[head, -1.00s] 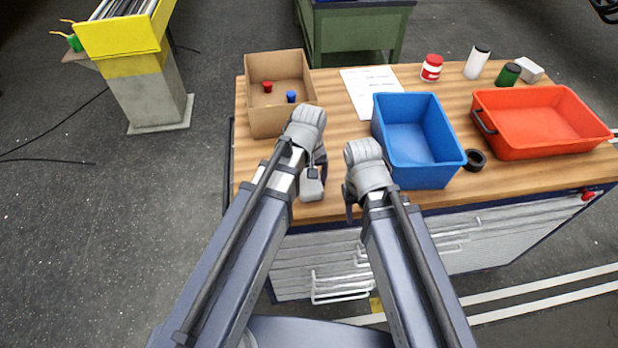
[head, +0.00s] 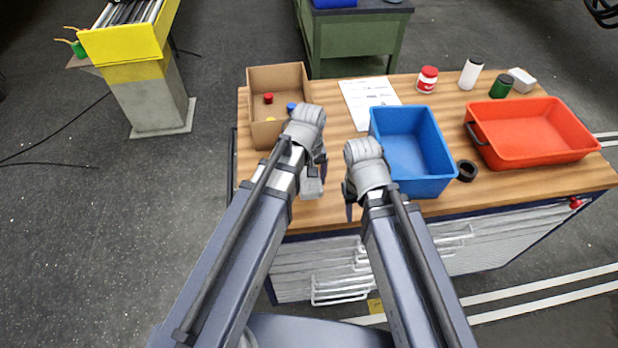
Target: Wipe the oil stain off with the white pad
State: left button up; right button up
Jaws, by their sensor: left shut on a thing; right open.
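My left gripper (head: 318,172) is over the front left of the wooden bench top (head: 335,207), mostly hidden behind its own wrist. It is shut on a pale, whitish block (head: 312,188), which looks like the white pad. I cannot tell whether the pad touches the wood. My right gripper (head: 349,200) is open, just left of the blue bin, with its fingers partly hidden by its wrist. I see no oil stain; my arms cover part of the bench front.
A cardboard box (head: 262,78) with small coloured pieces stands behind my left gripper. A blue bin (head: 440,187) and a red bin (head: 545,157) stand to the right. A black ring (head: 467,171) lies between them. A paper sheet (head: 362,98), bottles and a white block (head: 521,80) are farther back.

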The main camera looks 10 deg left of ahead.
pick_arm(q)
jog(key=shift+r+p, duration=1.55)
jog(key=shift+r, duration=0.05)
jog(key=shift+f, duration=0.1)
